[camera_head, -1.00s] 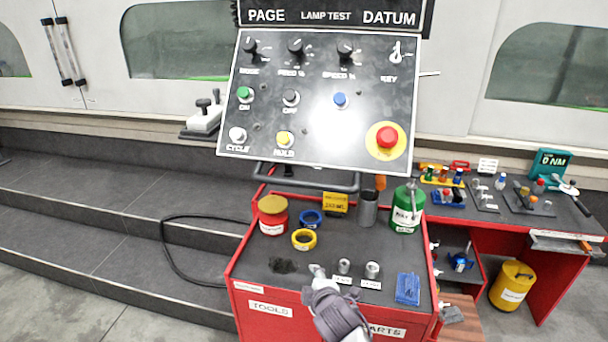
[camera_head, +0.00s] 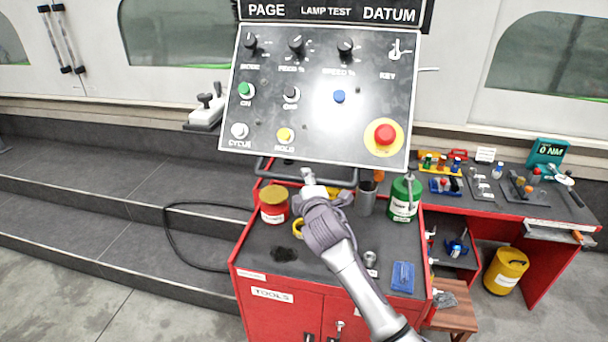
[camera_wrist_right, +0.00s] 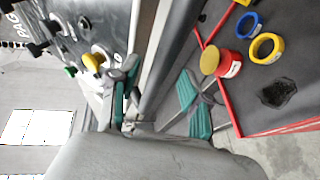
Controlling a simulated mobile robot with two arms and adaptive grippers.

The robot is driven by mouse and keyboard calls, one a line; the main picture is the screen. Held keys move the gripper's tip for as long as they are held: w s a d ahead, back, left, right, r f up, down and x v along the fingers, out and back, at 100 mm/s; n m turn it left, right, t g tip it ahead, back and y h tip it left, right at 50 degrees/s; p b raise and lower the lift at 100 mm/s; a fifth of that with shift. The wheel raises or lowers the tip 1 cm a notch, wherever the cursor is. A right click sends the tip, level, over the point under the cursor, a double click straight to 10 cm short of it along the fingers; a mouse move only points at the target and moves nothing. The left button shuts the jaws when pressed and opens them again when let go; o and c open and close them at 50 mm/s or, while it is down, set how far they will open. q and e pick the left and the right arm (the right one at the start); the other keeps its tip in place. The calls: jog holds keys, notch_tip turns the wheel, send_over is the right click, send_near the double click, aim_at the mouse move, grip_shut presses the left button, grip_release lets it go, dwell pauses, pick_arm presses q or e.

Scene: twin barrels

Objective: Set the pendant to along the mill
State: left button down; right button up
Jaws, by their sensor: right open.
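The pendant (camera_head: 310,125) is a grey control panel with knobs, buttons and a red stop button, facing me in front of the pale machine. A dark bar handle (camera_head: 345,184) runs along below its lower edge. My right gripper (camera_head: 309,182) is just at this handle in the head view, partly hiding it. In the right wrist view the right gripper (camera_wrist_right: 160,102) is open, its green-padded fingers apart with a grey bar (camera_wrist_right: 172,65) running between them; I cannot tell whether they touch it. My left gripper is not in view.
Below is a red tool cart (camera_head: 290,312) with a red tin (camera_head: 273,208), a green can (camera_head: 404,200) and a blue cloth (camera_head: 402,277). A bench (camera_head: 500,195) with tools stands at right. Grey steps (camera_head: 110,220) and a dark cable (camera_head: 172,245) lie at left.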

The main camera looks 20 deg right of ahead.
jog(key=shift+x, duration=1.65)
grip_shut()
